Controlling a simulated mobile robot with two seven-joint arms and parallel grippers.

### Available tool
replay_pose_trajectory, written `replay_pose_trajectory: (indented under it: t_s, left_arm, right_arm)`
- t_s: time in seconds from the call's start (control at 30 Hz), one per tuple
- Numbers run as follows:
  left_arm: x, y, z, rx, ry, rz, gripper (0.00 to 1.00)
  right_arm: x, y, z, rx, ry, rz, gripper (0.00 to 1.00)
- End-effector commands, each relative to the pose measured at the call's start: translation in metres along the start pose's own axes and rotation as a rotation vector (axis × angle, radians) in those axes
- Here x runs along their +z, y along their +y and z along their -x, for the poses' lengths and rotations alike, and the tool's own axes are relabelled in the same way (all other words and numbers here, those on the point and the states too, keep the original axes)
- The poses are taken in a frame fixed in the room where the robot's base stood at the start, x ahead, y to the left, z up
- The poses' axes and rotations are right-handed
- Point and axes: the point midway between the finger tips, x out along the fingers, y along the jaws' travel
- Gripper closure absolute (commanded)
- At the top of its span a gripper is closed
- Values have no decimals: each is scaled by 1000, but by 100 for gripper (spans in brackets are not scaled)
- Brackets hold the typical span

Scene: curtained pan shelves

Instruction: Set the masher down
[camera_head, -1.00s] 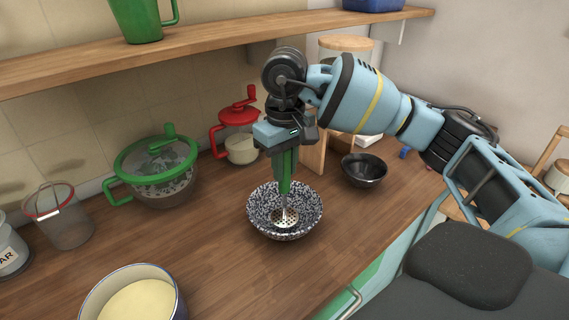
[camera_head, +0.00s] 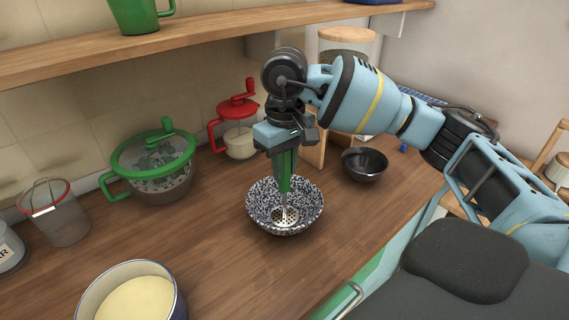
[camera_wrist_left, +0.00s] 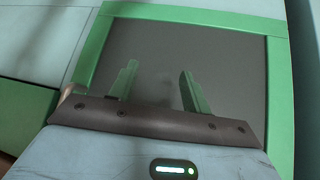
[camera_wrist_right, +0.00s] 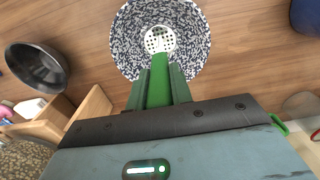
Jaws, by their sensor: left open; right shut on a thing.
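The masher has a green handle (camera_wrist_right: 159,82) and a perforated metal head (camera_head: 285,216). My right gripper (camera_head: 284,188) is shut on the handle and holds the masher upright, head down. The head is inside the black-and-white speckled bowl (camera_head: 258,208) on the counter; I cannot tell whether it touches the bottom. In the right wrist view the head (camera_wrist_right: 160,40) shows within the speckled bowl (camera_wrist_right: 128,45). My left gripper (camera_wrist_left: 160,85) is open and empty in front of a green-framed grey cabinet panel (camera_wrist_left: 230,60).
A black bowl (camera_head: 364,165) stands right of the speckled bowl. A green-lidded spinner (camera_head: 153,168), a red-lidded container (camera_head: 238,130) and a clear cup (camera_head: 62,220) stand behind and left. A pot with yellow contents (camera_head: 132,300) is at front left. The wooden counter (camera_head: 225,265) is clear between.

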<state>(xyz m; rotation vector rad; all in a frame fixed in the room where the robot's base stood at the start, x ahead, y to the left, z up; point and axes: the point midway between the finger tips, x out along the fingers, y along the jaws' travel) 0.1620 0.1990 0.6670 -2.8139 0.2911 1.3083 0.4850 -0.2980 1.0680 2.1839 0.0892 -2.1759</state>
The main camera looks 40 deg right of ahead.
Motion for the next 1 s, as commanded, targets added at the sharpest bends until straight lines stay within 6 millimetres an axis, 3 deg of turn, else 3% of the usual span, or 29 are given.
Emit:
replay_pose_trajectory:
  t_s: [0.23,0.27,0.43,0.83,1.0]
  left_arm:
    - [3,0,-1,0,-5,1,52]
    - [3,0,-1,0,-5,1,52]
    - [3,0,-1,0,-4,0,52]
    - [3,0,-1,0,-5,0,52]
    - [3,0,-1,0,-5,0,52]
  right_arm:
    - [0,0,-3,-1,1,0,100]
    - [0,0,-3,-1,1,-1,76]
    - [0,0,-3,0,1,0,53]
    - [0,0,-4,0,-1,0,53]
    - [0,0,-4,0,-1,0,71]
